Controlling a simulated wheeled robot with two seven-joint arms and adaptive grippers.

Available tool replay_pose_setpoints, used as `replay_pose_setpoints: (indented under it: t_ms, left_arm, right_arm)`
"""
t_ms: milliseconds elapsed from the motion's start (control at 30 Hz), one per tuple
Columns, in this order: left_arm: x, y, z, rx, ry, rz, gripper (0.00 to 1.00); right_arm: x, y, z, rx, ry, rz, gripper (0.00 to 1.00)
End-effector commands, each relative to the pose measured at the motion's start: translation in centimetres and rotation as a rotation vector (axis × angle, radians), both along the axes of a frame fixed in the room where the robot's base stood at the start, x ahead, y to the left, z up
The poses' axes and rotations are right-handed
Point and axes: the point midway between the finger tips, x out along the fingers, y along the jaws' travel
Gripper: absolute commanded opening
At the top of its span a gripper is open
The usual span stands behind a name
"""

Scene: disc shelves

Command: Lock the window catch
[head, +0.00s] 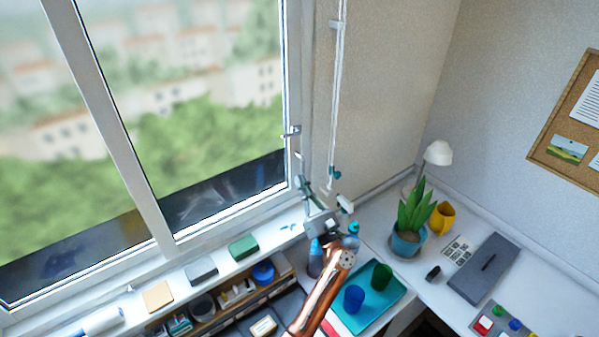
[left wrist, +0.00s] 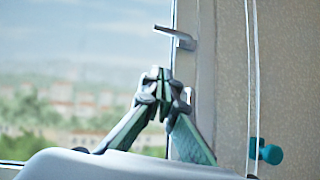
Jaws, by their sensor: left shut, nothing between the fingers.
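The window catch (head: 291,132) is a small metal lever on the right side of the window frame (head: 295,85). In the left wrist view the catch (left wrist: 175,37) sticks out to the left from the frame, roughly level, with its free end a little higher. My left gripper (head: 301,181) is below the catch, near the frame's lower right corner. In the left wrist view my left gripper's fingertips (left wrist: 160,76) are together, empty, and show below the catch with a visible gap. My right gripper is not in view.
A white cord (head: 337,90) hangs right of the frame, with a teal cleat (head: 336,174) near its lower end. Bottles stand by my left wrist. A potted plant (head: 413,218), yellow mug (head: 442,218) and teal tray (head: 390,312) with cups are on the desk at right.

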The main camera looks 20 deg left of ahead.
Motion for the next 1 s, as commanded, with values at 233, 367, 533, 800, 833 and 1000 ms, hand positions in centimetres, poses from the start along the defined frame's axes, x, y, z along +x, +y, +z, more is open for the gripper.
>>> replay_pose_setpoints:
  t_ms: [233, 367, 533, 800, 833, 1000]
  left_arm:
    - [2.5, 3.5, 3.4, 0.003, -0.003, 0.002, 0.0]
    - [3.8, 5.3, 4.8, 0.003, -0.003, 0.002, 0.0]
    - [4.6, 5.7, 7.1, 0.001, -0.002, 0.001, 0.0]
    - [5.0, 5.9, 8.4, 0.001, -0.001, 0.001, 0.0]
    - [5.0, 5.9, 8.5, 0.001, 0.0, 0.001, 0.0]
    - [5.0, 5.9, 8.4, 0.001, 0.0, 0.001, 0.0]
  right_arm:
    - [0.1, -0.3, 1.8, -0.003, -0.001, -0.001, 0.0]
    - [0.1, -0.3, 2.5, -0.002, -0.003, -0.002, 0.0]
    - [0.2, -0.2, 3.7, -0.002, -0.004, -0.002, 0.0]
    - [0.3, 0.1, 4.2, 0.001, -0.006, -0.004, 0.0]
    - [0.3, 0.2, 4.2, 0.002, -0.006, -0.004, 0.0]
    - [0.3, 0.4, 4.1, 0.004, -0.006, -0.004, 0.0]
